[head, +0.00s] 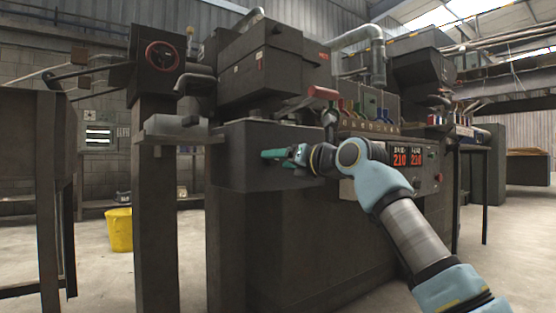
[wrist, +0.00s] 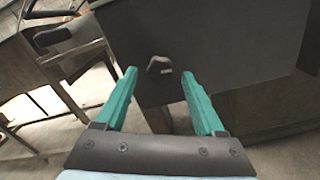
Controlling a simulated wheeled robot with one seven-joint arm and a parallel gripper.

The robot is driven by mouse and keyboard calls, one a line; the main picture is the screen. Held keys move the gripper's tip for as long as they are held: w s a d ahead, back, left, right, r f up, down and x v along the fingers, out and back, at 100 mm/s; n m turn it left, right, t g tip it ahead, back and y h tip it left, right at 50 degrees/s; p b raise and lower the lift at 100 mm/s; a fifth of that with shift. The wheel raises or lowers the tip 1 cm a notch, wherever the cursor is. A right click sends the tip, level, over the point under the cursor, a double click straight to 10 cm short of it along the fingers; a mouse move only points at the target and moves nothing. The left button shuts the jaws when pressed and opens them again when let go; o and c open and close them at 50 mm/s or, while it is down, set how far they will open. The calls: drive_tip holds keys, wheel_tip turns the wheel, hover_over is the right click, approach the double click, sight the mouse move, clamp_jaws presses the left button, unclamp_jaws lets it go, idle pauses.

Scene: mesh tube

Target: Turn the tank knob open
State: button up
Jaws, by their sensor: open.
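The tank knob looks like the small dark knob (wrist: 159,67) on the dark tank side in the wrist view. It lies ahead of my gripper (wrist: 158,88), roughly in line with the gap between the two teal fingers. The fingers are spread apart with nothing between them, and the knob is beyond their tips, apart from them. In the head view my gripper (head: 264,154) points left beside the tank's dark front wall (head: 235,165). The knob cannot be made out in the head view.
A machine with a red handwheel (head: 162,56) stands at the left, with a grey ledge (head: 175,128) jutting out near the tank. A control panel with red digits (head: 407,156) is behind my arm. A yellow bucket (head: 119,230) stands on the open floor at the left.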

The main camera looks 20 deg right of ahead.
drive_tip(key=s+d+p, duration=0.1)
drive_tip(key=s, duration=0.8)
drive_tip(key=shift+s+d+p, duration=0.15)
drive_tip(key=shift+d+p, duration=0.25)
